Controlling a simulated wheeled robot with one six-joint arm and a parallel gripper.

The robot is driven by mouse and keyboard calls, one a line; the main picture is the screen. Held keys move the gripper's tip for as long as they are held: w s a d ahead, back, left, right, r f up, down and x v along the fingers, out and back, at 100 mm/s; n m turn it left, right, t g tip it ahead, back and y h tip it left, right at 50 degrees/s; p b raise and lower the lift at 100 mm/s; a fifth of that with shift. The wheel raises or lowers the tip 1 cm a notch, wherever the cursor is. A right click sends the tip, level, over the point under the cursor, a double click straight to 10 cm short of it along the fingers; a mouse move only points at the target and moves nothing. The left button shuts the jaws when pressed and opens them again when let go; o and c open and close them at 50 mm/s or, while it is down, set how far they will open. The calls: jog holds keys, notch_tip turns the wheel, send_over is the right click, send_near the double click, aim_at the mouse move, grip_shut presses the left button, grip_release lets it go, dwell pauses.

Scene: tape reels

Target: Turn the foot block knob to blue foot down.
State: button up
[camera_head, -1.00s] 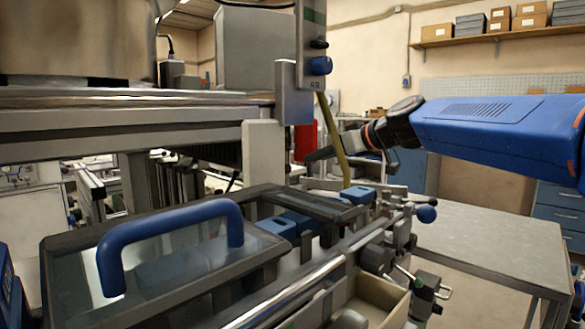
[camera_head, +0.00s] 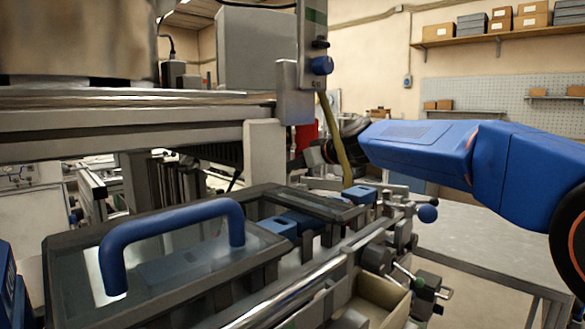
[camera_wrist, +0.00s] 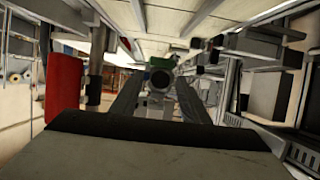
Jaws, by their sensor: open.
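I cannot tell for sure that this is the foot block knob, and no blue foot is clearly seen. In the head view my arm reaches in from the right, and my gripper is mostly hidden behind the block and a yellow hose, below the knob. In the wrist view my gripper (camera_wrist: 158,82) is open, its two dark fingers pointing ahead. A round grey end with a green part above it (camera_wrist: 160,64) shows between the fingertips; contact is unclear.
A machine deck (camera_head: 130,125) stands at upper left. Below are a glass lid with a blue handle (camera_head: 170,225), rails and a blue ball knob (camera_head: 428,213). A red cylinder (camera_wrist: 64,88) is left of my fingers. A grey table (camera_head: 490,245) at right looks clear.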

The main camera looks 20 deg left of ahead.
grip_shut()
jog(key=shift+g, duration=0.3)
jog(key=shift+w+d+f+m+g+y, duration=0.15)
jog(key=shift+m+g+y, duration=0.45)
jog(key=shift+m, duration=1.6)
jog(key=shift+w+f+m+g+y, duration=0.1)
jog(key=shift+m+g+y, duration=0.45)
jog(key=shift+m, duration=1.65)
jog(key=shift+w+d+f+m+g+y, duration=0.15)
jog(key=shift+m+g+y, duration=0.4)
jog(key=shift+m, duration=1.65)
jog(key=shift+a, duration=0.1)
